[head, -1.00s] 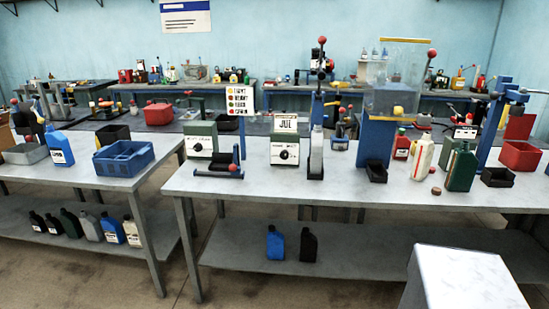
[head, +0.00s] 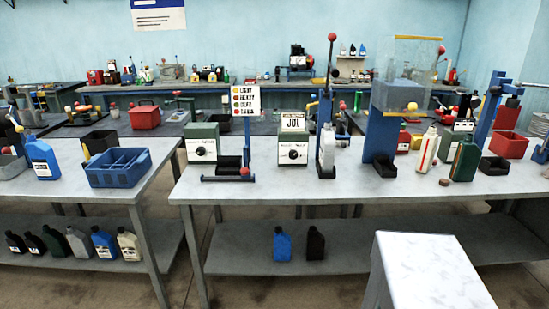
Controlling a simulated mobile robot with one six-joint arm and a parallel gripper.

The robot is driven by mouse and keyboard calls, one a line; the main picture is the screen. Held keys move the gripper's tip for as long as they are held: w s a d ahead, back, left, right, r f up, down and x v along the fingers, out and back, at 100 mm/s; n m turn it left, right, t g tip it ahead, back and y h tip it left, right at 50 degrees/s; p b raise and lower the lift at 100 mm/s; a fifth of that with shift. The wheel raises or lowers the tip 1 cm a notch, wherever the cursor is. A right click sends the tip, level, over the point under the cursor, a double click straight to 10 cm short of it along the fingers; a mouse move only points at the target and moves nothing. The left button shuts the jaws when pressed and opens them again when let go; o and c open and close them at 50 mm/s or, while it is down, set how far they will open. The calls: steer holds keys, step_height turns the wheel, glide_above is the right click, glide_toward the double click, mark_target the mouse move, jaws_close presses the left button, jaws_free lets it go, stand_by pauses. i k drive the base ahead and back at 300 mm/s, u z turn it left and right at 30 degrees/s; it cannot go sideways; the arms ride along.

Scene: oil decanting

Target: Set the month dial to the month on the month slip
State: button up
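The month slip (head: 293,122) is a white card standing on top of the right green-topped dial box. Its large letters are blurred now but read JUL in the earlier frame. The month dial (head: 293,155) appears to be the dark round knob on that box's white front face. Its lettering and pointer are too small to read. A similar green box with a dark knob (head: 201,151) stands to its left. My gripper is not in view.
A colour-dotted sign (head: 246,100) on a blue post with a low bar stands between the boxes. A pale bottle (head: 327,148) in a lever stand is close right of the dial box. The bench front (head: 300,187) is clear.

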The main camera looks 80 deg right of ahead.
mark_target(293, 153)
steer(key=z, duration=2.1)
steer(key=i, duration=0.6)
steer(key=k, duration=0.35)
steer(key=u, duration=0.05)
